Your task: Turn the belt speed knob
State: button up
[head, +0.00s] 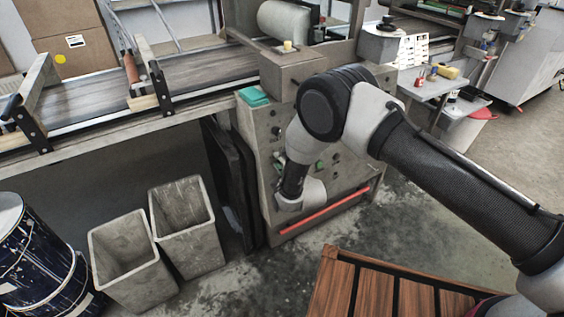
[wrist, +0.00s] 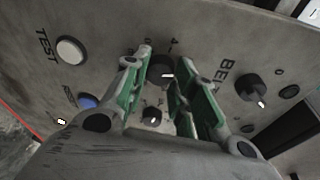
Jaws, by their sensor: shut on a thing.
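My gripper (wrist: 162,70) is at the grey control panel (wrist: 120,25), its two green-padded fingers on either side of a dark round knob (wrist: 162,72) with a pale pointer mark. The fingers are shut on this knob and hide parts of it. Digits stand around it on the panel. A partly covered label starting "BEL" lies just right of the right finger, between this knob and another dark knob (wrist: 250,88). In the head view my gripper (head: 278,163) reaches the panel front (head: 345,140), mostly hidden behind my wrist.
A white button (wrist: 70,50) marked "TEST" and a blue button (wrist: 88,101) are left of my gripper. A smaller knob (wrist: 151,116) shows between the fingers. Two grey bins (head: 130,262) and a slatted wooden surface (head: 385,300) stand near the machine. A conveyor (head: 205,70) runs left.

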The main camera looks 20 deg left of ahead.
jog(key=shift+w+d+m+g, duration=0.1)
jog(key=shift+m+g, duration=0.3)
jog(key=shift+m, duration=1.45)
jog(key=shift+w+d+m+g, duration=0.1)
jog(key=shift+m+g, duration=0.3)
jog(key=shift+m, duration=1.45)
jog(key=o, duration=1.1)
jog(key=shift+a, duration=0.1)
jog(key=shift+c, duration=0.2)
jog(key=shift+s+r, duration=0.1)
jog(key=v, duration=1.2)
